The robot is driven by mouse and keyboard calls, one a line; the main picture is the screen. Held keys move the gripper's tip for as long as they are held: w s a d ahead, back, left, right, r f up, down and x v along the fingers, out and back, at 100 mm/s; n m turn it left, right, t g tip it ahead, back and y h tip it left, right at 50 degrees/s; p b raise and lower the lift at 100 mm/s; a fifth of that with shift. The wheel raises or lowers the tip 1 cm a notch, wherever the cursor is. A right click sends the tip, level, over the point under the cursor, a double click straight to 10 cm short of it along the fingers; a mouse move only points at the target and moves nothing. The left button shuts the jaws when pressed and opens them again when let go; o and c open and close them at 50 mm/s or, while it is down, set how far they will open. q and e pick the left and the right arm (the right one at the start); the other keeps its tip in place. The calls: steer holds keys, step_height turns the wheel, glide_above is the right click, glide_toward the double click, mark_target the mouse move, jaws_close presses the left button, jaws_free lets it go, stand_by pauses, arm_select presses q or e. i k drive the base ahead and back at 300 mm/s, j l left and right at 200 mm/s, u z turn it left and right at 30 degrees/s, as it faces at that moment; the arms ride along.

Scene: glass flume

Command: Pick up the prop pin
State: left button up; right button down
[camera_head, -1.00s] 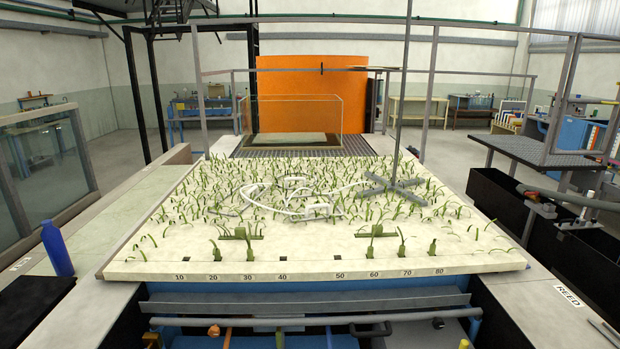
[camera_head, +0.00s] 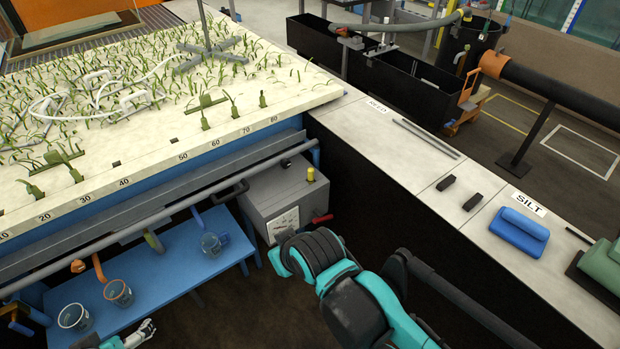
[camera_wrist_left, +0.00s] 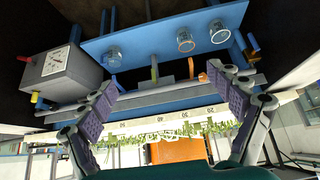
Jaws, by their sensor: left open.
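I cannot pick out a prop pin with certainty in either view. Two thin grey rods (camera_head: 427,138) lie on the pale ledge at right, by the REED label, but I cannot tell what they are. My left gripper (camera_wrist_left: 168,100) is open and empty in the left wrist view, its two padded fingers spread wide, facing the flume's front edge. In the head view only part of the left hand shows at the bottom left, below the blue shelf. My right arm shows at bottom centre, but its gripper is not visible.
The planted bed (camera_head: 150,125) fills the upper left. Below it, a blue shelf (camera_head: 185,265) holds several clear cups, beside a grey box (camera_head: 285,200) with a dial. The right ledge bears two dark blocks (camera_head: 446,183) and a blue case (camera_head: 520,232) near the SILT label.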

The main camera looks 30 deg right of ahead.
mark_target(310, 172)
steer(key=z, duration=0.7)
steer(key=i+l+z, duration=0.1)
steer(key=i+z, duration=0.2)
steer(key=z, duration=0.2)
steer(key=i+z, duration=0.3)
steer(key=z, duration=0.2)
steer(key=i+j+z, duration=0.15)
steer(key=i+z, duration=0.2)
steer(key=z, duration=0.15)
steer(key=i+j, duration=0.1)
